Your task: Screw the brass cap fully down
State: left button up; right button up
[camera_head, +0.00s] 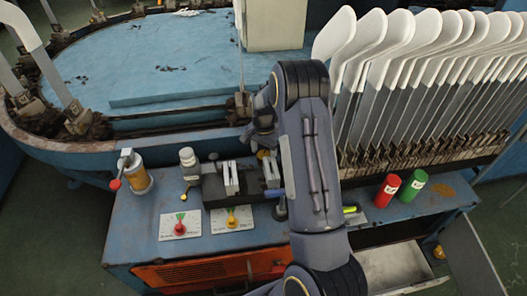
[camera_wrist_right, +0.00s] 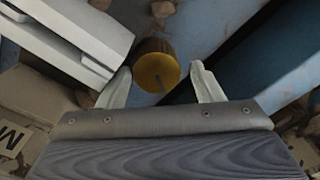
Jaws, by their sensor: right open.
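The brass cap (camera_wrist_right: 156,72) is round and golden, with a dark slot or mark on its face. It shows in the right wrist view between the two pale fingertips of my right gripper (camera_wrist_right: 160,76). The fingers are open, one on each side of the cap, with visible gaps beside it. In the head view my right arm reaches over the bench, and the right gripper (camera_head: 262,138) is partly hidden by its own arm. A small yellowish spot below it may be the cap, but I cannot tell. How far the cap is screwed down is unclear. My left gripper is out of view.
The blue bench (camera_head: 110,236) carries an amber cylinder (camera_head: 138,180) with a red-knobbed lever, a white-capped bottle (camera_head: 188,160), two dial plates, a clamp block (camera_head: 231,185), a red can (camera_head: 387,191) and a green can (camera_head: 413,185). White sock forms (camera_head: 345,30) stand behind at right.

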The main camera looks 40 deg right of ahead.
jog(key=shift+s+f, duration=0.15)
jog(key=shift+s, duration=0.05)
jog(key=n+b, duration=0.2)
jog(key=n, duration=0.1)
jog(key=shift+f, duration=0.2)
jog(key=n+b, duration=0.2)
jog(key=n, duration=0.3)
jog(key=shift+n, duration=0.4)
jog(key=n+b, duration=0.6)
jog(key=n, duration=0.4)
jog(key=shift+w+a+n, duration=0.1)
jog(key=shift+n, duration=0.3)
notch_tip(320, 180, up, 10)
jog(key=p, duration=0.4)
jog(key=shift+a+f, duration=0.15)
jog(key=shift+f, duration=0.05)
notch_tip(320, 180, up, 18)
jog(key=m+t+p, duration=0.1)
jog(key=t+p, duration=0.1)
jog(key=p, duration=0.9)
send_over(263, 154)
jog(key=s+a, duration=0.8)
jog(key=a, duration=0.1)
jog(key=shift+s+a+r+m, duration=0.1)
jog(key=shift+s+r+m, duration=0.2)
jog(key=shift+s+r, duration=0.2)
jog(key=shift+f, duration=0.1)
